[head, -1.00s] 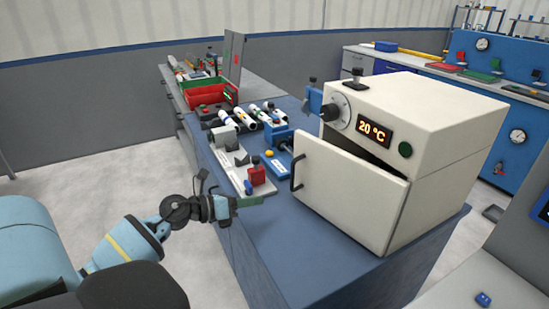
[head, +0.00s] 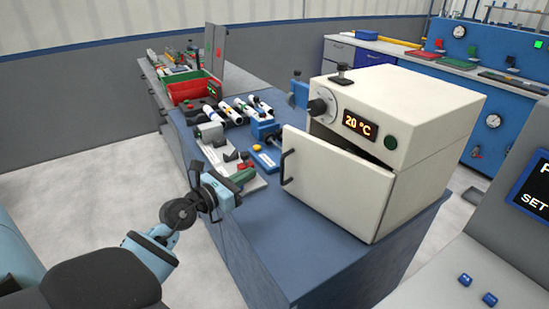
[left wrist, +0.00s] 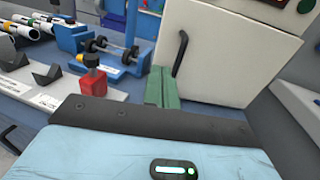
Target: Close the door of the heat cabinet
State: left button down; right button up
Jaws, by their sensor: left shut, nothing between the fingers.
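The heat cabinet (head: 420,105) is a cream box with a dial and a "20 °C" display, standing on the blue bench. Its door (head: 335,185) is ajar, with a dark gap along its top edge. A dark handle (head: 286,168) is on the door's left side. The door (left wrist: 225,50) and handle (left wrist: 180,52) also show in the left wrist view. My left gripper (head: 243,177) is to the left of the door, apart from the handle in the head view. Its green fingers (left wrist: 162,88) are shut and empty. My right gripper is not in view.
A grey fixture with a red block (left wrist: 92,80), a blue device (head: 265,128) and several white tubes (head: 240,112) lie on the bench left of the cabinet. A red bin (head: 190,90) stands behind. A grey console (head: 500,235) is at the right.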

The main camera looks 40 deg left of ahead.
pick_arm(q)
jog(key=w+d, duration=0.1)
jog(key=w, duration=0.9)
jog(key=shift+w+d, duration=0.35)
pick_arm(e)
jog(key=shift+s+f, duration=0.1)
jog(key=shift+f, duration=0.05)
